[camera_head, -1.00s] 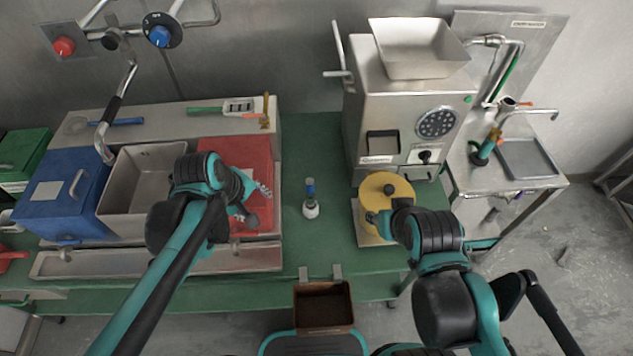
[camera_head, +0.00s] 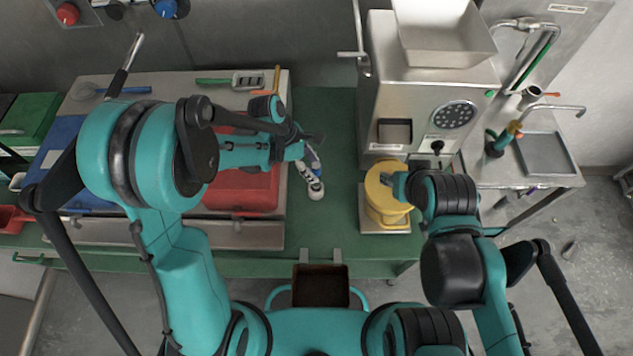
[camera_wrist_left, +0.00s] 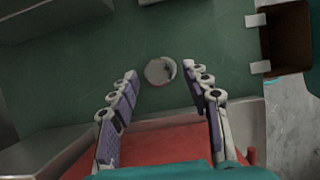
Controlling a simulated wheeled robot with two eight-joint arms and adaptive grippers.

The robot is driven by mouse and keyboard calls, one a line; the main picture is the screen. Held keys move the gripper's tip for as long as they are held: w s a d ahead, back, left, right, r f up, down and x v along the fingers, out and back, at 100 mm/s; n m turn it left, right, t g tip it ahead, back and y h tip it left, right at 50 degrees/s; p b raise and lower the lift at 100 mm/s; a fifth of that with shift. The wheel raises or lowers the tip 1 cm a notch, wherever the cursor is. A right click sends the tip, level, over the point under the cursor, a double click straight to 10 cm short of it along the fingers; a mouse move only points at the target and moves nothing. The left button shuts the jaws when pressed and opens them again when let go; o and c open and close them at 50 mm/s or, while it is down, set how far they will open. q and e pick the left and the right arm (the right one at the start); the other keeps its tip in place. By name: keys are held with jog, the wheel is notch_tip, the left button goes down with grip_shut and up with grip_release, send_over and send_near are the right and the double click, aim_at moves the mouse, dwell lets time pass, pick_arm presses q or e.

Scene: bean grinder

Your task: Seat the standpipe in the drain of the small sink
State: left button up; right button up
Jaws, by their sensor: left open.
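A small white piece with a blue part (camera_head: 316,190) stands on the green table, partly covered by my left gripper; it may be the standpipe, but I cannot be sure. In the left wrist view a pale round thing (camera_wrist_left: 159,71), shaded on one side, lies just beyond and between the fingertips. My left gripper (camera_head: 308,168) is open, its fingers (camera_wrist_left: 160,82) apart with nothing between the pads.
A red slab (camera_head: 250,190) lies left of my gripper. A steel grinder (camera_head: 430,100) stands behind the yellow container. On the right steel table are a shallow grey basin (camera_head: 545,158) and a green-and-orange fitting (camera_head: 503,140). A brown open box (camera_head: 320,286) is at the front edge.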

pick_arm(q)
jog(key=x, duration=0.3)
jog(key=shift+d+f+b, duration=0.1)
jog(key=shift+f+b, duration=0.2)
jog(key=shift+b, duration=0.05)
jog(key=shift+s, duration=0.1)
grip_shut()
jog(key=shift+r, duration=0.15)
